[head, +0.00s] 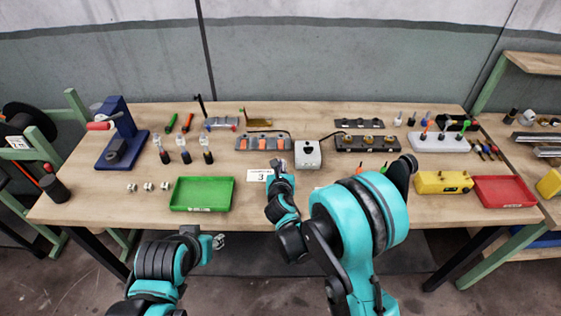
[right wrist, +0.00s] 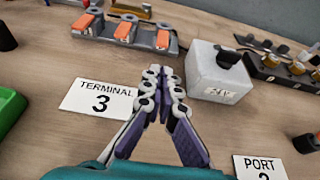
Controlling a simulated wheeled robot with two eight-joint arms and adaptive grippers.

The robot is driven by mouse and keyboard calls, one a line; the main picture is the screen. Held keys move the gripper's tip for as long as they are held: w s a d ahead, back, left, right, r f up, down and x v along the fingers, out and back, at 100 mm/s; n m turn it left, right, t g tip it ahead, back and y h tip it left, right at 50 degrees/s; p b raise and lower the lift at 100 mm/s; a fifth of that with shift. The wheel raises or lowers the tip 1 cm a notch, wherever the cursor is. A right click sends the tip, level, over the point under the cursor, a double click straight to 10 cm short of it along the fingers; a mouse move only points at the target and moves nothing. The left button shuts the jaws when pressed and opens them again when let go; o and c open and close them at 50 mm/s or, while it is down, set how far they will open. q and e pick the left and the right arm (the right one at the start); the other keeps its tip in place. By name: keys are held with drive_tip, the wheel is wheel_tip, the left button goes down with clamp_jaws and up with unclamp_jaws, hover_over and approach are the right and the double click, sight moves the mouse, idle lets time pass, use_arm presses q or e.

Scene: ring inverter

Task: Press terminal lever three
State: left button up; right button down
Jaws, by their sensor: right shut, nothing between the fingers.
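The terminal block (head: 262,143) is grey with orange levers and lies at the middle of the table, behind the card. In the right wrist view the terminal block (right wrist: 127,32) shows at the top, with three orange levers in sight. A white card reading "TERMINAL 3" (right wrist: 98,99) lies in front of it. My right gripper (head: 279,164) is shut and empty, beside the card's right edge and in front of the block. In the wrist view its fingertips (right wrist: 164,74) meet, apart from the levers. My left gripper (head: 219,241) hangs off the table's front edge, too small to read.
A white box (head: 307,154) with a dark knob stands right of my right gripper. A "PORT" card (right wrist: 260,167) lies at the lower right of the wrist view. A green tray (head: 202,194) is to the left. Yellow box (head: 443,182) and red tray (head: 504,191) are at right.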

sight(281, 144)
drive_tip(key=b+x, duration=0.2)
drive_tip(key=x, duration=0.7)
drive_tip(key=shift+s+a, duration=0.1)
drive_tip(key=shift+a, duration=0.05)
